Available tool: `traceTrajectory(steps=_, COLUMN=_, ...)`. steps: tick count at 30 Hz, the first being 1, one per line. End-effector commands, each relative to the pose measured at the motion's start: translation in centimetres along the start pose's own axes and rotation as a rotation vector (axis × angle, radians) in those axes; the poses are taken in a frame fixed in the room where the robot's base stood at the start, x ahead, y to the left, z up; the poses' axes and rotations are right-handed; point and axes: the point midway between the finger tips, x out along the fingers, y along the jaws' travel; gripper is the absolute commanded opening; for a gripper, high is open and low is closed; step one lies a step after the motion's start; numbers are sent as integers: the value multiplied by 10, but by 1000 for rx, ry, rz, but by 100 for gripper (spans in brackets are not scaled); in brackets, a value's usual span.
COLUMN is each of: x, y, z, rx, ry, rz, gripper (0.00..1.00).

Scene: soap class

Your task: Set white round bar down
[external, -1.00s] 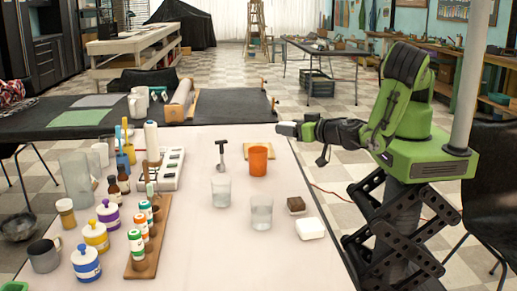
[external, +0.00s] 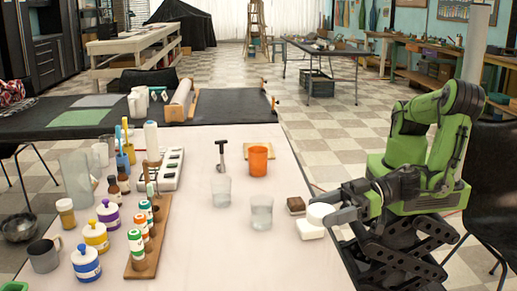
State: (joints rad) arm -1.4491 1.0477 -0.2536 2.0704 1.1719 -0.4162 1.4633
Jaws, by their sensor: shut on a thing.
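The white round bar (external: 319,213) is between the fingers of my gripper (external: 322,215) at the right edge of the white table. My gripper is shut on it. The bar shows just above and behind a white block-shaped bar (external: 310,229) on the table. I cannot tell whether the round bar touches that block or is held above it. The fingers hide part of the round bar.
A brown bar (external: 296,205) lies just left of the round bar. Two clear glasses (external: 261,212) and an orange cup (external: 258,159) stand further left. Bare tabletop (external: 230,255) lies in front of the glasses. Jars and bottles crowd the left side.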

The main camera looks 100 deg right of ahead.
Motion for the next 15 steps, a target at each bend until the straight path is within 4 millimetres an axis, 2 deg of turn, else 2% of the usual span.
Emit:
traceTrajectory(steps=2, x=-2, y=-5, z=0, rx=-2, ry=0, rz=-15, gripper=33)
traceTrajectory(steps=9, x=-1, y=-4, z=1, rx=-3, ry=-1, rz=-13, gripper=33)
traceTrajectory(steps=15, x=5, y=-4, z=42, rx=-6, ry=-1, rz=-12, gripper=33)
